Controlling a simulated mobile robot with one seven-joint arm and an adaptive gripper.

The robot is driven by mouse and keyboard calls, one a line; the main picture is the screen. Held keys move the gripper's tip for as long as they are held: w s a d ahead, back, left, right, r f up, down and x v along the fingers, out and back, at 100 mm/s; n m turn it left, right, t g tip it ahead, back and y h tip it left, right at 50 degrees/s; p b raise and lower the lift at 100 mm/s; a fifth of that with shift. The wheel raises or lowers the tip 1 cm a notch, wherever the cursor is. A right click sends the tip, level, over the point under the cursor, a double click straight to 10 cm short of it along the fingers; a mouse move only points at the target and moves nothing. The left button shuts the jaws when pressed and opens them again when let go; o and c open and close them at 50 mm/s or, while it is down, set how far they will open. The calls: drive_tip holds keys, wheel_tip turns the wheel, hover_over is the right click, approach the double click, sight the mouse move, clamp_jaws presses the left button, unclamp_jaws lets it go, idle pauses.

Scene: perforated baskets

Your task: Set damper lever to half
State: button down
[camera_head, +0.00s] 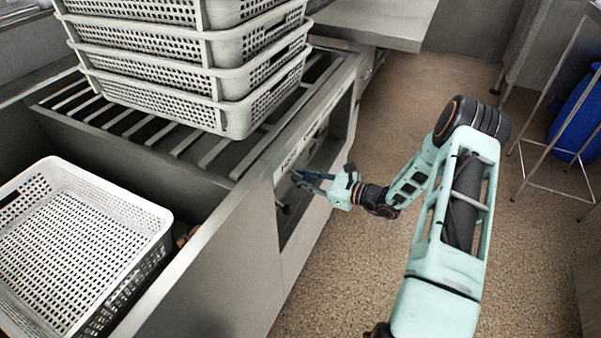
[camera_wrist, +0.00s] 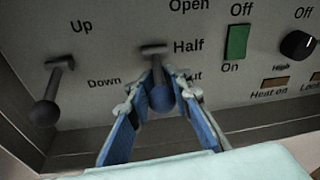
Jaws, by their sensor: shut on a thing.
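The damper lever (camera_wrist: 161,97) is a dark stem with a round knob on the grey panel, in the wrist view. Its base is level with the word "Half"; "Open" is above, and the lower label, ending in "ut", is partly hidden. The knob end hangs lower than the base in this view. My gripper (camera_wrist: 168,78) is shut on the lever, with one blue finger on each side of it. In the head view my gripper (camera_head: 312,181) reaches into the recess in the machine's side, and the damper lever cannot be made out clearly.
A second lever (camera_wrist: 45,108), marked "Up" and "Down", stands left of my gripper. A green switch (camera_wrist: 236,42) and a black knob (camera_wrist: 297,45) are to the right. Stacked perforated baskets (camera_head: 225,82) stand on the slatted top. Another basket (camera_head: 150,218) is lower left.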

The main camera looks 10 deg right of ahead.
drive_tip(key=r+g+h+p, duration=0.1)
drive_tip(key=p, duration=0.2)
drive_tip(key=shift+d+r+g+h, duration=0.15)
drive_tip(key=shift+r+g+h, duration=0.2)
drive_tip(key=shift+g+h, duration=0.05)
drive_tip(key=shift+g+h+p, duration=0.3)
drive_tip(key=shift+h+p, duration=0.2)
drive_tip(key=shift+p, duration=0.35)
drive_tip(key=c, duration=1.7)
unclamp_jaws()
drive_tip(key=shift+s, duration=0.1)
drive_tip(key=v, duration=1.2)
drive_tip(key=shift+r, duration=0.15)
